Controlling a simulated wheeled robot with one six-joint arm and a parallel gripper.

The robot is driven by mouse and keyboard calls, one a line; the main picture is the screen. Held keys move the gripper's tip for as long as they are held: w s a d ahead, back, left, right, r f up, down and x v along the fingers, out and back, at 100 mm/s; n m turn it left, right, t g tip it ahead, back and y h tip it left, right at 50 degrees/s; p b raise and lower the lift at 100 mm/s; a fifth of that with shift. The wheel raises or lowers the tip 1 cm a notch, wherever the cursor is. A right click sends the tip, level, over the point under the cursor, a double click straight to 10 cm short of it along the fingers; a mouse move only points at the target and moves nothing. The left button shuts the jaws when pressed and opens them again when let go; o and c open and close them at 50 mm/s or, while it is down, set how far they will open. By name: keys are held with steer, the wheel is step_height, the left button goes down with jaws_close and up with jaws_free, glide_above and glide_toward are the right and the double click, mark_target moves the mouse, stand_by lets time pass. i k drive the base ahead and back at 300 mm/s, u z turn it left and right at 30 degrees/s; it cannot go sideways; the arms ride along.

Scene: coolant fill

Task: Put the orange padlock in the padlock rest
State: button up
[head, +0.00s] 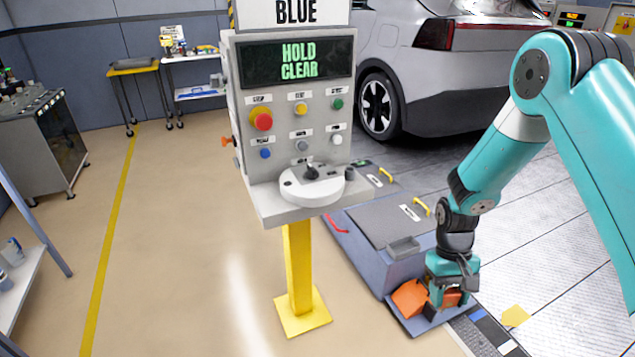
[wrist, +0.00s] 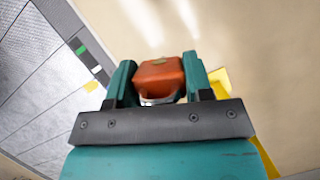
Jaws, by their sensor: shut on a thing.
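The orange padlock (wrist: 158,72) sits between the two teal fingers of my gripper (wrist: 163,88) in the wrist view. Its metal shackle points toward the gripper's palm. In the head view my gripper (head: 447,297) is low over a blue-grey ledge (head: 425,322) at the foot of the low cabinet. Orange surfaces (head: 408,297) show on both sides of the fingers there; the fingers hide part of them. I cannot tell whether the padlock touches the ledge. A small grey open box (head: 403,248) on the cabinet may be the padlock rest; I cannot tell for sure.
A control panel (head: 296,110) reading "HOLD CLEAR" stands on a yellow post (head: 299,265) left of my gripper. The blue-grey cabinet (head: 372,255) has yellow handles and a red one. A silver car (head: 455,60) is behind.

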mark_target(351, 177)
steer(key=u, duration=0.1)
steer(key=i, duration=0.95)
